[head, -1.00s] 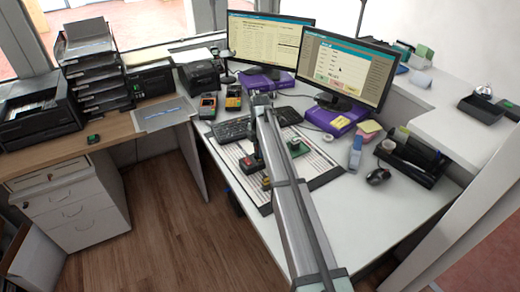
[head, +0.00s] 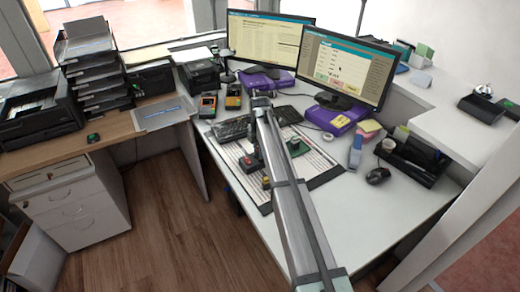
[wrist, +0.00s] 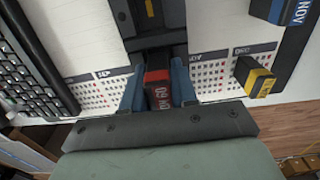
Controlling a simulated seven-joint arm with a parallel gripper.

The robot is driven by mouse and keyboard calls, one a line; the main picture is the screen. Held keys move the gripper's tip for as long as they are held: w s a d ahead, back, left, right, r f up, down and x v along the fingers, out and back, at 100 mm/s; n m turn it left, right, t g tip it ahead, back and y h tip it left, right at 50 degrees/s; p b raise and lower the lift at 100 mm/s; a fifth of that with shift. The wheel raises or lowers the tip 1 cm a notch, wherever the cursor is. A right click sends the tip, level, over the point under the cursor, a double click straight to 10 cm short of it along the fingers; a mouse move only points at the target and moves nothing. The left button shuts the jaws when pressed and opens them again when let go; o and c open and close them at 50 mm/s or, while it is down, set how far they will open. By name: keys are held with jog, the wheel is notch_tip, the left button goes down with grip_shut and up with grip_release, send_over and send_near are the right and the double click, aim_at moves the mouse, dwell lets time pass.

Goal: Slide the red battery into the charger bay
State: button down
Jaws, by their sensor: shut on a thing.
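The red battery (wrist: 158,92), red with a black end and white lettering, sits between the two blue fingers of my gripper (wrist: 159,88) in the wrist view. The gripper is shut on it, low over the calendar mat. A dark charger body (wrist: 160,42) lies directly ahead of the battery, at the top of the wrist view. The battery's front end meets or nearly meets it; I cannot tell how far it is inside. In the head view my gripper (head: 254,158) is over the mat, and my arm hides much of the charger.
A yellow battery-like block (wrist: 258,78) and a blue one (wrist: 284,10) stand right of the charger. The keyboard (wrist: 28,62) is at left. The calendar mat (head: 318,172) lies beneath. In the head view a green object (head: 299,149) stands right of my arm.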

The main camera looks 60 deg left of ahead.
jog(key=shift+f, duration=0.3)
jog(key=c, duration=0.8)
grip_release()
jog(key=shift+r, duration=0.1)
notch_tip(320, 180, up, 14)
jog(key=shift+f, duration=0.2)
